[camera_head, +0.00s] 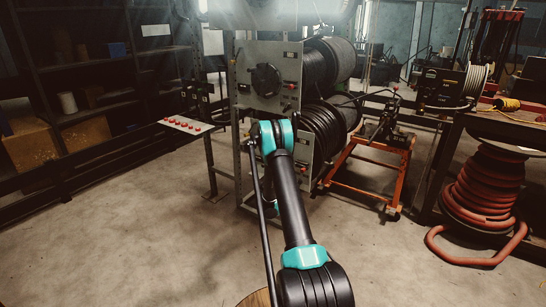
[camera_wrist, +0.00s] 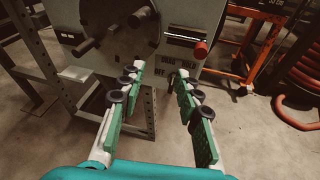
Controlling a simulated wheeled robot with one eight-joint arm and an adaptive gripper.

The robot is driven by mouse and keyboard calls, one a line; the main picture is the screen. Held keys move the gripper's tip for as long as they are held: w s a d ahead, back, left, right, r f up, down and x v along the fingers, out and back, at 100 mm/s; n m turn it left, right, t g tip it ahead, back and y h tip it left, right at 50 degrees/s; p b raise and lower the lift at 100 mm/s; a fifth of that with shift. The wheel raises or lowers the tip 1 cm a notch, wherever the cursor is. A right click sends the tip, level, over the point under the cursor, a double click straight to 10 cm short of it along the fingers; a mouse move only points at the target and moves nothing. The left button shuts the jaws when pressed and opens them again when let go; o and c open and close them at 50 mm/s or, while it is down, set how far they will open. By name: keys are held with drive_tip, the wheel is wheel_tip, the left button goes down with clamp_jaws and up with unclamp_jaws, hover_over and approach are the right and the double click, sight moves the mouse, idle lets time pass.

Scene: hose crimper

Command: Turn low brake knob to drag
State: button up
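My gripper (camera_wrist: 160,75) is open and empty, its green-padded fingers pointing at the lower part of a grey panel (camera_wrist: 185,20). The panel carries a dark round hub with handles (camera_wrist: 118,25) at upper left and a red-ended knob (camera_wrist: 200,48) at right, outside the fingers. A small dark fitting (camera_wrist: 172,77) shows near the right fingertip; I cannot tell whether they touch. In the head view, the lower reel panel (camera_head: 305,150) is partly hidden by my arm, and my gripper is hidden.
The upper reel panel (camera_head: 252,95) has a black hub and small red knobs. Black hose reels (camera_head: 325,125) sit behind the panels. A small table with red buttons (camera_head: 187,125) stands left. An orange stand (camera_head: 372,165) and red hose coil (camera_head: 487,190) are right. The front floor is open.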

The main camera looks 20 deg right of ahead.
drive_tip(key=a+r+n+t+y, duration=0.1)
drive_tip(key=a+r+n, duration=0.1)
drive_tip(key=r, duration=0.4)
drive_tip(key=w+a+r+n+t, duration=0.1)
drive_tip(key=a+r+n+t, duration=0.1)
drive_tip(key=r, duration=0.5)
drive_tip(key=a+n, duration=0.1)
drive_tip(key=n, duration=0.1)
drive_tip(key=shift+w+n+t+y, duration=0.15)
drive_tip(key=shift+n+t+y, duration=0.15)
drive_tip(key=shift+y, duration=0.1)
drive_tip(key=shift+c, duration=0.3)
